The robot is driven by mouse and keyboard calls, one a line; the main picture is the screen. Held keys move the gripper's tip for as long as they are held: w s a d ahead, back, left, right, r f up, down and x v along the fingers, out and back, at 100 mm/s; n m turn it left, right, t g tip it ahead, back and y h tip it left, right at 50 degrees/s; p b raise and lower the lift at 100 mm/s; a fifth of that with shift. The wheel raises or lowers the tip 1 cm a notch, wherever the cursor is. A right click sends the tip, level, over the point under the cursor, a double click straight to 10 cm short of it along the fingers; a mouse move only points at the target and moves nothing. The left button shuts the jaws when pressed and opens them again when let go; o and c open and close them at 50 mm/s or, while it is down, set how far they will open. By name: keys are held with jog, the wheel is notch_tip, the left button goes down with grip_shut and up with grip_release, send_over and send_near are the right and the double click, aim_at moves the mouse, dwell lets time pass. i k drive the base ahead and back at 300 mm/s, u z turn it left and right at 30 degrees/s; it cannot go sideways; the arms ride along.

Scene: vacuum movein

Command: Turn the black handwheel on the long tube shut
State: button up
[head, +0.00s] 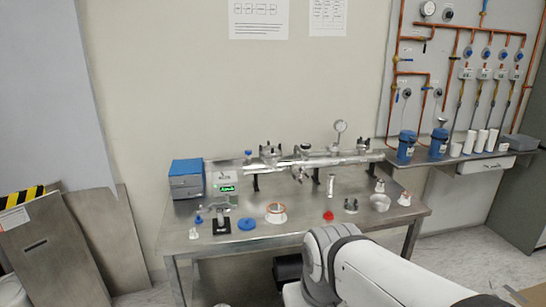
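A long silver tube (335,161) runs level above the back of the steel table, on dark stands. Dark valve parts sit along its top: one at the left (268,151), a smaller one near the middle (305,148) and one at the right (363,144). They are too small to tell which is the black handwheel or how far any is turned. My white arm (400,278) reaches in from the lower right, in front of the table. My gripper cannot be made out in this view.
The steel table (345,230) holds a blue-grey box (187,180), a meter with a green display (226,187), a blue disc (246,224), a red part (328,216) and a metal bowl (380,203). A gauge (340,127) rises behind the tube. A side shelf (450,160) holds blue containers.

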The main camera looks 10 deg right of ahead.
aim_at(305, 146)
jog(key=z, duration=0.55)
jog(key=i, duration=1.9)
jog(key=u, duration=0.55)
